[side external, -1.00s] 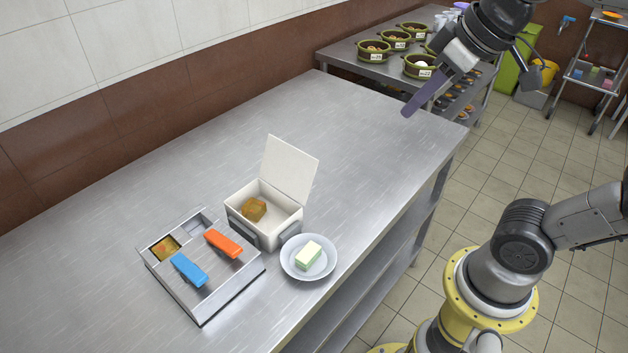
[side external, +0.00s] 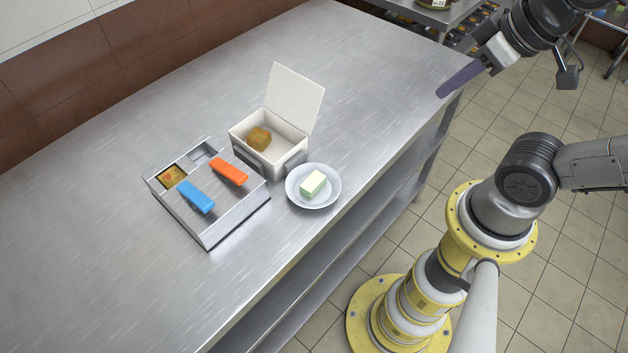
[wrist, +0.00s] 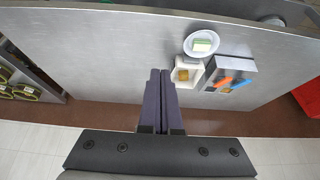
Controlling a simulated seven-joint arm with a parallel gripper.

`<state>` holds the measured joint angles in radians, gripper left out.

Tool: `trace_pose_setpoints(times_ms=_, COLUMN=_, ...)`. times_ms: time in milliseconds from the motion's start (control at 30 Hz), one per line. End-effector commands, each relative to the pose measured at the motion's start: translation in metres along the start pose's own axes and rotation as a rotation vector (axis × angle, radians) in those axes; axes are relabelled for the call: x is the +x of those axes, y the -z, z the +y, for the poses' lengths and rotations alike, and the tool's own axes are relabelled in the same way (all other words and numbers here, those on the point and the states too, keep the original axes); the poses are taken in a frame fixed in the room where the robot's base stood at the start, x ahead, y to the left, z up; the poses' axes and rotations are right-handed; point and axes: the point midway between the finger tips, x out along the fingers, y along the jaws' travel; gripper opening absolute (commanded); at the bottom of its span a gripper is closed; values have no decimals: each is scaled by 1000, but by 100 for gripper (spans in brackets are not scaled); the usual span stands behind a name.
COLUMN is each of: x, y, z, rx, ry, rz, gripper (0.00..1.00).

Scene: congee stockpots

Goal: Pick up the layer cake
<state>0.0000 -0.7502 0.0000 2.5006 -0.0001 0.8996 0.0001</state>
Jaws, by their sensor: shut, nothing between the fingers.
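The layer cake (side external: 313,184), a small block with a pale top and green lower part, sits on a white plate (side external: 294,197) near the table's front edge. It also shows in the wrist view (wrist: 202,45), on the plate (wrist: 188,45). My gripper (side external: 440,93) has purple fingers and is shut and empty. It is high above the right end of the table, well apart from the cake. In the wrist view its fingertips (wrist: 160,73) lie together, with the plate beyond them to the right.
An open white box (side external: 301,143) with a raised lid and an amber cube (side external: 259,139) inside stands beside the plate. Left of it is a grey compartment tray (side external: 228,218) with a blue bar (side external: 196,196) and an orange bar (side external: 229,171). Much of the steel table (side external: 330,55) is clear.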

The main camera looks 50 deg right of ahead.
Motion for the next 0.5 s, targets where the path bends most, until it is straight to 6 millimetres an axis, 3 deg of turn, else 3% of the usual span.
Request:
trace_pose_setpoints(times_ms=300, x=0, y=0, z=0, rx=0, ry=0, rz=0, gripper=2)
trace_pose_setpoints(times_ms=500, x=0, y=0, z=0, rx=0, ry=0, rz=0, gripper=38)
